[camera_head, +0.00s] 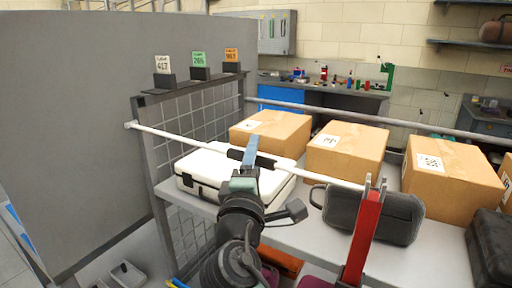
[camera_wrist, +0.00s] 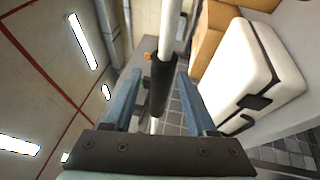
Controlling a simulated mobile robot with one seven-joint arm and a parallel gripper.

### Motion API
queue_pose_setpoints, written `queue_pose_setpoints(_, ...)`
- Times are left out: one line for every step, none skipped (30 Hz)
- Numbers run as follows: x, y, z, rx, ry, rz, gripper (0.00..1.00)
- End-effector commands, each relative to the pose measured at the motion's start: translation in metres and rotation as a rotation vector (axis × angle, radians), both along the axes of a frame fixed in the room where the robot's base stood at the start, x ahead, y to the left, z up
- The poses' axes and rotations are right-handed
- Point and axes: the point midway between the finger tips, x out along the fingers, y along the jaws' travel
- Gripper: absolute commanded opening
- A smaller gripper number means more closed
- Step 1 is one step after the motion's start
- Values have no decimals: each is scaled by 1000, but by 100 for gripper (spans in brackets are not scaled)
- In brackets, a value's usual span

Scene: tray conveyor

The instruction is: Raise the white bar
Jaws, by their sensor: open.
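The white bar (camera_head: 315,176) slopes down from the grey panel at the left to a forked red post (camera_head: 364,238) at the right. It has a black grip (camera_head: 265,161) near its middle. In the wrist view the bar (camera_wrist: 169,30) and its black grip (camera_wrist: 158,92) run between the two blue fingers. My gripper (camera_head: 249,155) is at the grip in the head view, and the fingers (camera_wrist: 157,76) stand apart on either side of it in the wrist view. A gap shows on both sides. The bar's right end is at the post's fork.
Behind the bar, a white case (camera_head: 205,167), several cardboard boxes (camera_head: 345,155) and a dark grey case (camera_head: 380,212) stand on the grey conveyor surface (camera_head: 315,242). A wire mesh panel (camera_head: 208,112) stands at the left. A metal rail (camera_head: 400,122) runs behind the boxes.

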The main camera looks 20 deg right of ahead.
Motion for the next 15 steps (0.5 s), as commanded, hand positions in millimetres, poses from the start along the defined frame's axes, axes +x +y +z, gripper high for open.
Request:
queue_pose_setpoints(6, -2, 2, -3, 1, 1, 57)
queue_pose_setpoints(9, -4, 2, -3, 1, 1, 57)
queue_pose_setpoints(12, -6, 3, -2, 0, 1, 57)
queue_pose_setpoints(14, -7, 3, -3, 2, 0, 57)
queue_pose_setpoints(15, -8, 3, -2, 0, 1, 57)
queue_pose_setpoints(17, -9, 4, -1, 0, 1, 57)
queue_pose_setpoints(18, -10, 4, 0, 0, 1, 57)
queue_pose_setpoints(19, -10, 4, 0, 0, 0, 57)
queue_pose_setpoints(20, -11, 4, 0, 0, 0, 57)
queue_pose_setpoints(20, -11, 4, 0, 0, 0, 57)
queue_pose_setpoints(20, -11, 4, 1, 0, 1, 57)
queue_pose_setpoints(20, -11, 4, 1, 0, 1, 57)
queue_pose_setpoints(20, -11, 4, 1, 0, 1, 57)
queue_pose_setpoints(20, -11, 4, 1, 0, 1, 57)
queue_pose_setpoints(20, -11, 4, 1, 0, 1, 57)
